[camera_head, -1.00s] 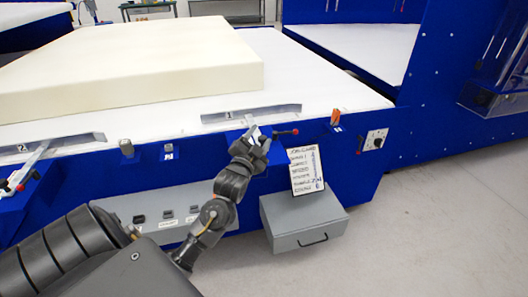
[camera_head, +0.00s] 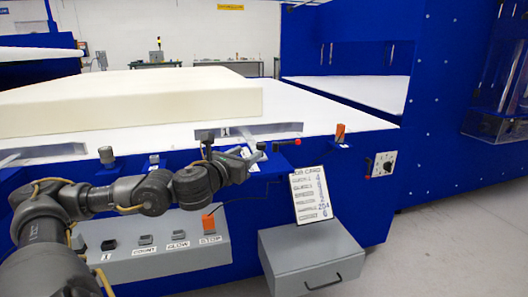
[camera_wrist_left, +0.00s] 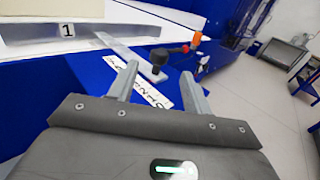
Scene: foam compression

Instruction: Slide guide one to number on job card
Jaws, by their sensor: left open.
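Guide one is a grey metal fence (camera_head: 262,130) marked "1" at the front edge of the white table. In the left wrist view its plate (camera_wrist_left: 60,37) lies at upper left. A flat bar (camera_wrist_left: 130,50) runs from it to a black clamp lever (camera_wrist_left: 172,53); the lever's red knob (camera_head: 298,141) shows in the head view. A number scale (camera_wrist_left: 145,90) lies beneath. My left gripper (camera_head: 262,152) is open and empty, its fingertips (camera_wrist_left: 160,78) just short of the lever. The job card (camera_head: 310,195) leans upright on a grey drawer box; its handwriting is too small to read surely. My right gripper is not in view.
A large cream foam block (camera_head: 130,100) lies on the white table (camera_head: 340,115). A control box (camera_head: 150,255) with buttons and the grey drawer box (camera_head: 312,258) stand at the front. An orange part (camera_head: 340,132) and a dial (camera_head: 384,164) sit to the right. Grey floor is clear at lower right.

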